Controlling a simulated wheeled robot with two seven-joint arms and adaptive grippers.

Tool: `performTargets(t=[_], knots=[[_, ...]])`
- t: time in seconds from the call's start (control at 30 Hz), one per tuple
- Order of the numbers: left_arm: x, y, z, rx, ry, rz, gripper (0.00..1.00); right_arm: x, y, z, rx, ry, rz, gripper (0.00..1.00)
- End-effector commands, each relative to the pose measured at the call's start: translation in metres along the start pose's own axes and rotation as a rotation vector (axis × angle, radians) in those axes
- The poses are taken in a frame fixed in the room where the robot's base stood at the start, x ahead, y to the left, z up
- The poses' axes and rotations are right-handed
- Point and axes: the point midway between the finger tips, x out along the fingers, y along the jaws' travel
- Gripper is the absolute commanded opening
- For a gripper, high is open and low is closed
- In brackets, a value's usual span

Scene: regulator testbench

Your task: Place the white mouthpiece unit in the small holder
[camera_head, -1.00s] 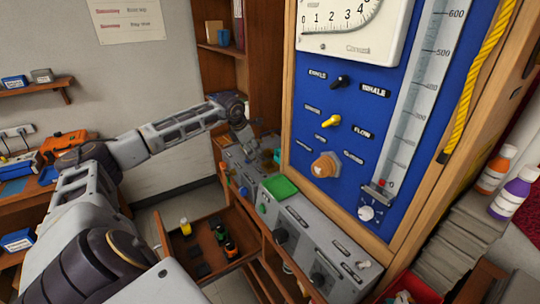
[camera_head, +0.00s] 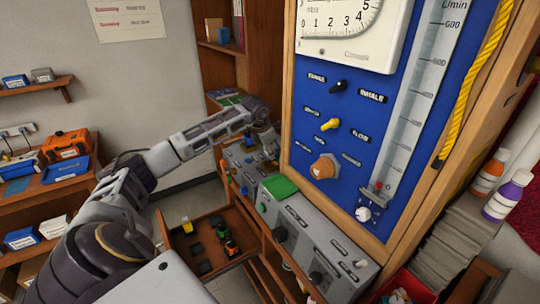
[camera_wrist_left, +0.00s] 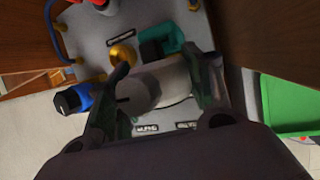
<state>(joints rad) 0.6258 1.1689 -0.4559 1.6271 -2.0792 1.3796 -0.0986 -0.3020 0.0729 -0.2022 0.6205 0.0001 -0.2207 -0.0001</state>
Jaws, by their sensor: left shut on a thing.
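My left gripper (camera_head: 270,150) reaches over the far end of the grey bench unit, close to the blue panel. In the left wrist view the left gripper (camera_wrist_left: 160,95) is shut on the white mouthpiece unit (camera_wrist_left: 173,80), a pale cylinder with a greyish round end. It lies between the two fingers above the grey top. A teal bracket-like part (camera_wrist_left: 172,37) with a dark piece is just beyond it; I cannot tell whether they touch. I cannot make out for certain which part is the small holder. My right gripper is not in view.
A brass knob (camera_wrist_left: 122,55) and a blue-capped fitting (camera_wrist_left: 72,98) are beside the fingers. A green pad (camera_head: 279,188) lies on the grey bench unit (camera_head: 300,225). The blue panel (camera_head: 365,120) rises close by. An open drawer (camera_head: 190,255) holds several small items.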

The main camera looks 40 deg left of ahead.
Motion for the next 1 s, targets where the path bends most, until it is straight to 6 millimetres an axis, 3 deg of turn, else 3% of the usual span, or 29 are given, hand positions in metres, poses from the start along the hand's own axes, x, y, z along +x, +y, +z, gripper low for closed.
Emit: performTargets(t=[0.37, 0.73, 1.0], knots=[[0.002, 0.000, -0.001, -0.001, 0.000, 0.000, 0.16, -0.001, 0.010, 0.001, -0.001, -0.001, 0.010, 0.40], [0.028, -0.007, -0.012, -0.001, 0.000, -0.001, 0.16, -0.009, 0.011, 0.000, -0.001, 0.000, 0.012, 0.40], [0.031, -0.007, -0.013, -0.001, -0.001, 0.000, 0.16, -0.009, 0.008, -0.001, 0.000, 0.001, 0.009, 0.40]])
